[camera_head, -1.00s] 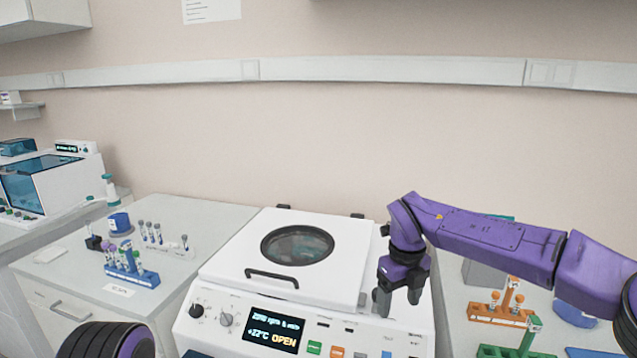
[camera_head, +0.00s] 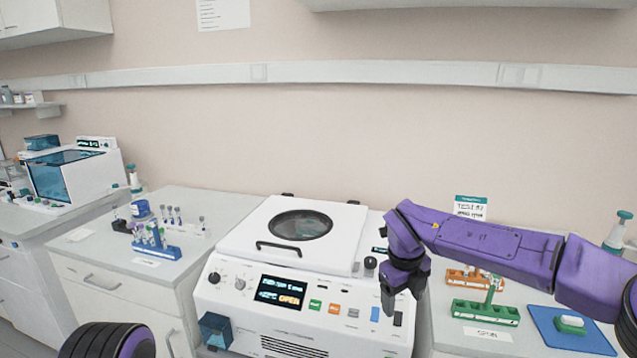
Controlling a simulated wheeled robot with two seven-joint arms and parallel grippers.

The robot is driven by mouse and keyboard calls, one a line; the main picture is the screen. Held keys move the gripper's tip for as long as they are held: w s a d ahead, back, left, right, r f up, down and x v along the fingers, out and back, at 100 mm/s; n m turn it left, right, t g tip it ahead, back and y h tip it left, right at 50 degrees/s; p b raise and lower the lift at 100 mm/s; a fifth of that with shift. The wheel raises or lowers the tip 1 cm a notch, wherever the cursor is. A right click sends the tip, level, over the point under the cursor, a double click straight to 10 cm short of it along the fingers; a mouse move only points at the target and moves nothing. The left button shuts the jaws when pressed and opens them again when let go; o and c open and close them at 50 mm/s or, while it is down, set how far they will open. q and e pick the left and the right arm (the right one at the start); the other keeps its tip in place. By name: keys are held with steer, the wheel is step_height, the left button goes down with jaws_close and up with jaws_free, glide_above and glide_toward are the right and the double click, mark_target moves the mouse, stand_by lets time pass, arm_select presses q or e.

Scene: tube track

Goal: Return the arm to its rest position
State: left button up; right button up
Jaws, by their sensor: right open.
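My right arm comes in from the right, and its dark-tipped right gripper (camera_head: 400,298) hangs open and empty, pointing down in front of the right part of the centrifuge (camera_head: 235,300). The white centrifuge has its lid (camera_head: 340,245) down, with a round window and a black handle, and its display reads OPEN. Of my left arm only a black and purple rounded part shows at the lower left; the left gripper is not in view.
Left of the centrifuge, a blue tube rack (camera_head: 165,251) stands on a grey counter. To the right are an orange rack (camera_head: 462,281), a green rack (camera_head: 485,313) and a blue mat (camera_head: 560,340). A white device with a blue window (camera_head: 60,180) stands far left.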

steer(key=s+d+f+n+t+h+b, duration=0.1)
steer(key=s+f+n+t, duration=0.15)
steer(key=f+n, duration=0.45)
steer(key=s+d+f+n+t+h+b, duration=0.15)
steer(key=s+f, duration=0.25)
steer(key=f, duration=0.7)
steer(key=s+d+f+n+t+h, duration=0.1)
steer(key=s+f+n+t, duration=0.15)
steer(key=f+n, duration=0.45)
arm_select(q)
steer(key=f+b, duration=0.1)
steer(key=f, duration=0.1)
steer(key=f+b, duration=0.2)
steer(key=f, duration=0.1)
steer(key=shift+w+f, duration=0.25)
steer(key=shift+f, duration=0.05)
arm_select(e)
steer(key=s+d+f+n+g, duration=0.1)
steer(key=s+d+f+n, duration=0.2)
steer(key=s, duration=0.6)
steer(key=s+d+f+n+g+y, duration=0.1)
steer(key=s+d+f+n+g, duration=0.1)
steer(key=s+f, duration=0.4)
steer(key=s+d+f+n+g, duration=0.1)
steer(key=s+d+f+n, duration=0.2)
steer(key=s, duration=1.1)
step_height(320, 180, down, 2)
steer(key=shift+d+f+n+g, duration=0.15)
steer(key=shift+d+n+g, duration=0.2)
